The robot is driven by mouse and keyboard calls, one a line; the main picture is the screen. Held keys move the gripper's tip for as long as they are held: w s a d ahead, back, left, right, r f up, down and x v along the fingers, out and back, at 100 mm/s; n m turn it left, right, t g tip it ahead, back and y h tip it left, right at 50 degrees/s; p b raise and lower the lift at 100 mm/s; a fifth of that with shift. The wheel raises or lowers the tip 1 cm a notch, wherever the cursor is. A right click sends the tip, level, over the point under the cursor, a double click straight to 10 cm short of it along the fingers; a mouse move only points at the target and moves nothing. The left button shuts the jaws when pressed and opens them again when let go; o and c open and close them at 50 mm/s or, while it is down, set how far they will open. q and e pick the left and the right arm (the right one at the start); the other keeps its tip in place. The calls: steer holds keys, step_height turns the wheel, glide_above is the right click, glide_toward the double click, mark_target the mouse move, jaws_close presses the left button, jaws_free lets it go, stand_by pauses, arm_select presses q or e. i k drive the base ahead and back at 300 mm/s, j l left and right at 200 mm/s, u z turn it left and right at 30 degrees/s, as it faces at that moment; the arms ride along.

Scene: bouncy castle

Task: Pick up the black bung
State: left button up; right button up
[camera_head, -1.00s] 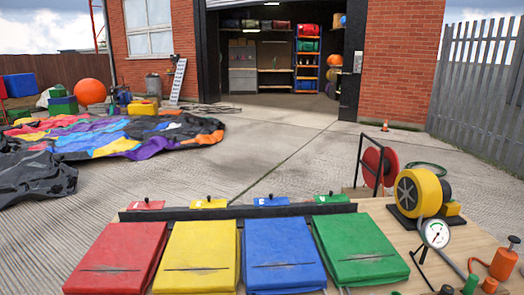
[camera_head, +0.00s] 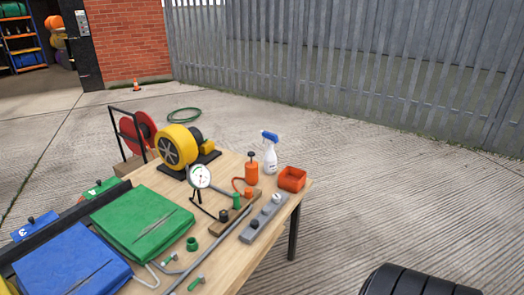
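A small black bung (camera_head: 223,215) stands at the near end of a brown wooden block on the workbench. A green bung (camera_head: 236,201) and an orange bung (camera_head: 248,192) stand beyond it in the same block. The white-faced gauge (camera_head: 200,177) stands just behind and left of the block, with its black stand close to the black bung. Neither of my grippers is in view.
The wooden workbench (camera_head: 165,180) also carries a yellow blower (camera_head: 177,147), an orange pump bottle (camera_head: 251,170), a spray bottle (camera_head: 270,157), an orange tray (camera_head: 292,178) and a grey strip (camera_head: 263,219). Green and blue folded pads (camera_head: 140,222) lie left. Concrete to the right is mostly clear.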

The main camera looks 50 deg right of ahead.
mark_target(254, 223)
steer(key=z, duration=1.45)
steer(key=u, duration=1.25)
steer(key=z, duration=1.25)
steer(key=i+l+u, duration=0.05)
